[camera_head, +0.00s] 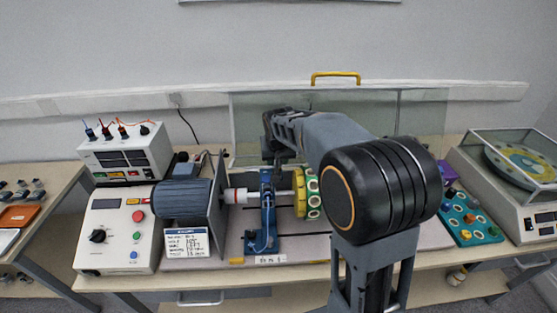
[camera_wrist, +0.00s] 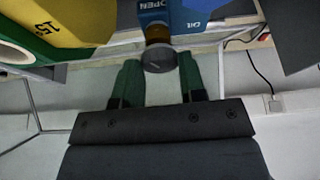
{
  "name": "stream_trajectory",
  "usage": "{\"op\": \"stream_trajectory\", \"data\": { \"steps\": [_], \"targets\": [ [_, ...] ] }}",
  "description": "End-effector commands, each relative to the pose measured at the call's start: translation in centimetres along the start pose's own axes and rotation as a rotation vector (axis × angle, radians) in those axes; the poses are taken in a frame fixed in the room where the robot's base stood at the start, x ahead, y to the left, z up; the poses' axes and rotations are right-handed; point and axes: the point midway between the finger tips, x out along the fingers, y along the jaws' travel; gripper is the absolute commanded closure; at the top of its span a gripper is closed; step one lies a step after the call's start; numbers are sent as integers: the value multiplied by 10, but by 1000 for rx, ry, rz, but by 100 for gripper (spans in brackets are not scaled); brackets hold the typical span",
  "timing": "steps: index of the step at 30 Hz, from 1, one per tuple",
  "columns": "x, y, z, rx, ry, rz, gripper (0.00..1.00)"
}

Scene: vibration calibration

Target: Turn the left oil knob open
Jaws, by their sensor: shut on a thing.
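In the wrist view, the oil knob (camera_wrist: 160,58) has a round grey face and a brass-coloured neck. It sticks out of a blue housing (camera_wrist: 172,16) that carries an "OPEN" label. My gripper (camera_wrist: 161,66) has green fingers, one on each side of the knob, and is shut on it. In the head view, a blue bearing stand (camera_head: 267,212) holds the shaft between the motor and the yellow disc. My arm hides the area right of the disc. The knob and my fingertips cannot be made out there.
A grey motor (camera_head: 182,194) stands left of the blue stand. The yellow disc (camera_head: 301,193) is close on its right; in the wrist view a yellow part (camera_wrist: 70,22) is beside the housing. A clear guard with a yellow handle (camera_head: 335,75) stands behind. A control box (camera_head: 117,235) is at left.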

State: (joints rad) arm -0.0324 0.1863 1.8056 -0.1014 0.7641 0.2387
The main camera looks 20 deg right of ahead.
Motion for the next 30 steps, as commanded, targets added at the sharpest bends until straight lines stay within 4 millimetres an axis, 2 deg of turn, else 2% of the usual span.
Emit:
{"op": "stream_trajectory", "data": {
  "steps": [15,30],
  "targets": [
    [2,-3,0,334,-1,138,86],
    [1,-4,0,424,-3,175,86]
  ]
}}
